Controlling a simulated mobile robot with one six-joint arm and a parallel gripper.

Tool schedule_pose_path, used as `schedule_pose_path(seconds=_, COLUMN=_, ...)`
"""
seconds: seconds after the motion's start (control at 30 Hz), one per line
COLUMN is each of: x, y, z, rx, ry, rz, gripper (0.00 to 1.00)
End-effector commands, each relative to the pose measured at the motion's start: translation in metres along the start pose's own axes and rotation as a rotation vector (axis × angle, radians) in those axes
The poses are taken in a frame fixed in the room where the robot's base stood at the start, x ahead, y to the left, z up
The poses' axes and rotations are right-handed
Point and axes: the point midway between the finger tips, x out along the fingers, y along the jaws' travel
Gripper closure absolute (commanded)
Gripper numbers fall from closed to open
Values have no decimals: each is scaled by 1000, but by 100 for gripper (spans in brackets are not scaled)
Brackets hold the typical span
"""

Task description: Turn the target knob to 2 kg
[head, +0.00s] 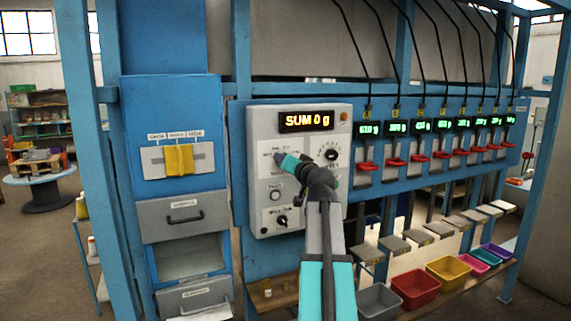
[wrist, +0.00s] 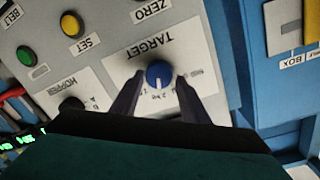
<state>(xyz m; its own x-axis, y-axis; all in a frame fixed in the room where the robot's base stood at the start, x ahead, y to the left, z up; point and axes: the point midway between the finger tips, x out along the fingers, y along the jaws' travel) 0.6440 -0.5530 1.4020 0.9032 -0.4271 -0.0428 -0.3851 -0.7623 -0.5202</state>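The blue target knob (wrist: 159,74) sits on a white plate marked TARGET (wrist: 120,62), which shows upside down in the wrist view. A white pointer line on the knob points down in that view, toward small scale marks too blurred to read surely. My gripper (wrist: 160,80) is open, one dark finger on each side of the knob. A gap seems to show at each side; I cannot tell whether either finger touches it. In the head view my gripper (head: 279,158) is at the grey control panel (head: 262,207) and hides the knob.
The HOPPER knob (wrist: 71,104), a yellow SET button (wrist: 71,24) and a green button (wrist: 26,55) are near the knob. A display (head: 306,121) reads SUM 0 g. Red-handled scale units (head: 367,164) line the right; colored bins (head: 415,286) stand below.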

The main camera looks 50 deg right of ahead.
Motion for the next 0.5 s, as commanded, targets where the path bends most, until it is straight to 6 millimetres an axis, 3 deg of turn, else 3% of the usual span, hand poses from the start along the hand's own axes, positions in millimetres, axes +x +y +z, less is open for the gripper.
schedule_pose_path(seconds=0.5, x=-5, y=2, z=2, rx=-3, ry=-2, rz=3, gripper=48)
